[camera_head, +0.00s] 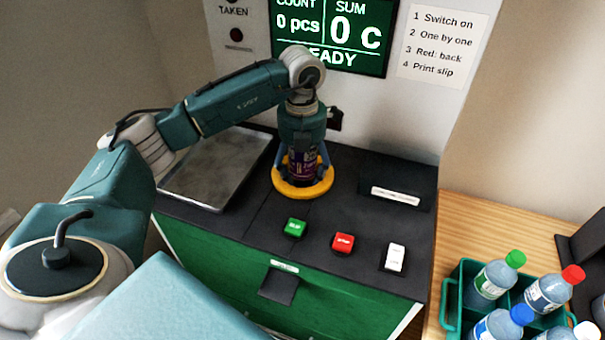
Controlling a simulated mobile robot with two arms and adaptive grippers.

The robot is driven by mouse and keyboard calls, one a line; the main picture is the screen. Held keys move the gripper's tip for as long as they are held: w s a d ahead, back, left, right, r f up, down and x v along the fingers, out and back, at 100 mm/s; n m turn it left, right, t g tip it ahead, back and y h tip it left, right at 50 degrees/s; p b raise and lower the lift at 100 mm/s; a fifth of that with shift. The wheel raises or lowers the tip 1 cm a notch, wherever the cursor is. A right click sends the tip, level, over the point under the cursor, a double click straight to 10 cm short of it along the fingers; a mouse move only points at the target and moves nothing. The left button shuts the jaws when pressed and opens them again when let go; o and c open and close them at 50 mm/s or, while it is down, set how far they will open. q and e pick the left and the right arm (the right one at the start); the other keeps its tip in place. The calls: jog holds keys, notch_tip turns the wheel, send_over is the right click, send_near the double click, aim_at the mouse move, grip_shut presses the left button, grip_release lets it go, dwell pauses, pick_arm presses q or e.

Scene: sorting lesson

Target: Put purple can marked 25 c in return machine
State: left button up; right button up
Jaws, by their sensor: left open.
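The return machine (345,190) has a dark top, a green front and a screen (331,35) reading "COUNT 0 pcs", "SUM 0 C" and a partly covered word ending in "EADY". My right gripper is not in view.
A metal tray (212,168) lies left of the ring. Green (295,227), red (343,242) and white (395,257) buttons sit along the front. A green crate (450,311) of bottles stands on the wooden table (480,222) at right. A slot block (396,182) is right of the ring.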

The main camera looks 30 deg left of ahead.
pick_arm(q)
jog(key=shift+w+r, duration=0.1)
jog(key=shift+w, duration=0.05)
jog(key=shift+a+r, duration=0.1)
jog(key=shift+r, duration=3.85)
